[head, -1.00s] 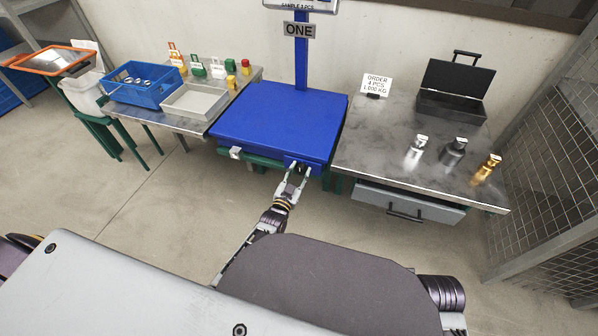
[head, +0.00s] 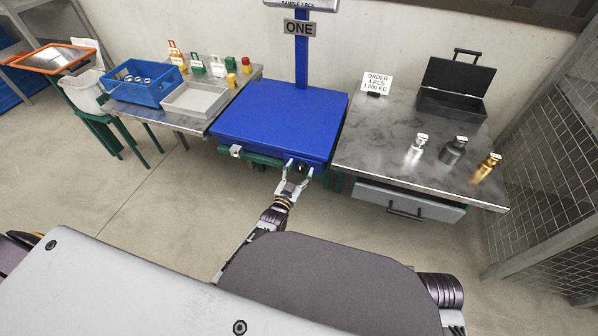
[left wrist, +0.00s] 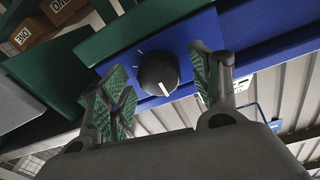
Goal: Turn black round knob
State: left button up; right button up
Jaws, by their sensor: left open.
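The black round knob (left wrist: 158,74) shows in the left wrist view on a blue panel (left wrist: 180,45), with a white pointer line toward its lower right side and white tick marks around it. My left gripper (left wrist: 160,85) is open, with one green-padded finger on each side of the knob and a visible gap to each. In the head view my left gripper (head: 298,172) is at the front edge of the blue scale (head: 278,120), its fingers spread around the knob's place; the knob is small and dark there. My right gripper is not in view.
Right of the scale stands a steel table (head: 390,150) with three metal weights, a black open box (head: 455,90) and a drawer (head: 410,203). On the left, a table holds a blue crate (head: 146,95) and a grey tray (head: 195,112). Floor in front is clear.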

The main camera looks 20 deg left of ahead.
pick_arm(q)
jog(key=shift+s, duration=0.1)
jog(key=s+a, duration=0.1)
jog(key=s, duration=1)
jog(key=shift+s+f, duration=0.3)
jog(key=shift+s, duration=0.05)
dwell(0.9)
